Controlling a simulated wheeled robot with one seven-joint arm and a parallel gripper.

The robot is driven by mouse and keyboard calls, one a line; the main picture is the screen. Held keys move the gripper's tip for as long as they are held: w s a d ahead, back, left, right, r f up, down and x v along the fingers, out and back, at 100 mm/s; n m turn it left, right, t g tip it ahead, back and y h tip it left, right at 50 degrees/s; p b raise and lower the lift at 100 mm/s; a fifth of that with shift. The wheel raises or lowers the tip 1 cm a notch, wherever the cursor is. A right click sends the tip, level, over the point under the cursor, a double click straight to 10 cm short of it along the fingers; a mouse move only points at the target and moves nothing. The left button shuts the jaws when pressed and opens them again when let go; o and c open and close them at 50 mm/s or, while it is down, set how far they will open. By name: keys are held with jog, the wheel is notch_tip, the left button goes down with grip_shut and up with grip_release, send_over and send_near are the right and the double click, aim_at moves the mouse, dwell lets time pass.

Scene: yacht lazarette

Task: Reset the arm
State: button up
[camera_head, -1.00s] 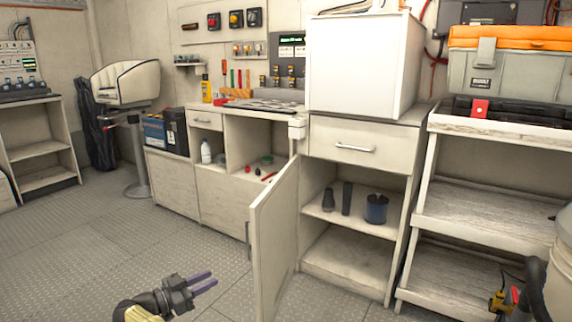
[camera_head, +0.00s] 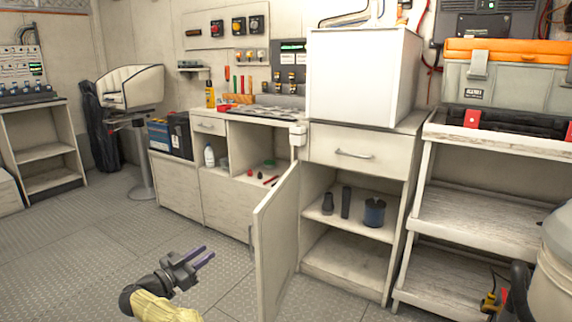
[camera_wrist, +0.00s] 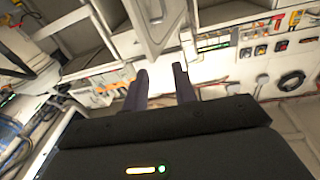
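My gripper (camera_head: 202,257) is low at the front left of the head view, over the metal floor and left of the open cabinet door (camera_head: 276,240). Its two dark fingers are parallel with a gap between them, and nothing is held. In the wrist view my gripper (camera_wrist: 160,85) also shows apart fingers, with a pale panel and handle beyond them. The door stands swung out from the cabinet under the white box (camera_head: 362,75), apart from the fingers.
The open cabinet holds a blue-black cup (camera_head: 374,212) and two dark cylinders on its shelf. A grey toolbox with orange lid (camera_head: 510,45) sits on the shelf rack (camera_head: 475,222) at right. A helm seat (camera_head: 131,87) stands at back left. Floor at left is clear.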

jog(key=w+a+r+n+t+y+p, duration=0.15)
jog(key=r+y+p, duration=0.25)
jog(key=r, duration=0.5)
jog(key=w+r+n+t+y+p, duration=0.25)
jog(key=r+p, duration=0.25)
jog(key=r, duration=0.3)
jog(key=w+a+r+n+t+y+p, duration=0.1)
jog(key=w+r+n+t+y+p, duration=0.2)
jog(key=r, duration=0.6)
jog(key=s+d+r+n+g+y+p, duration=0.1)
jog(key=d+r+n+g+y+p, duration=0.45)
jog(key=r+p, duration=0.5)
jog(key=s+d+r+g+p, duration=0.3)
jog(key=s+d+p, duration=0.45)
jog(key=d, duration=0.35)
jog(key=s+d+r+g+p, duration=0.2)
jog(key=s+d+g+p, duration=0.2)
jog(key=s+d+p, duration=0.55)
jog(key=s+d+r+m+g+h+p, duration=0.1)
jog(key=s+d+m+g+p, duration=0.1)
jog(key=s+d, duration=0.6)
jog(key=s+d+r+m+g+h+p, duration=0.2)
jog(key=s+d+g+p, duration=0.2)
jog(key=s, duration=1)
jog(key=d+p, duration=0.2)
jog(key=d, duration=0.2)
jog(key=shift+s+g, duration=0.35)
jog(key=shift+w+d+r, duration=0.1)
jog(key=shift+w, duration=0.1)
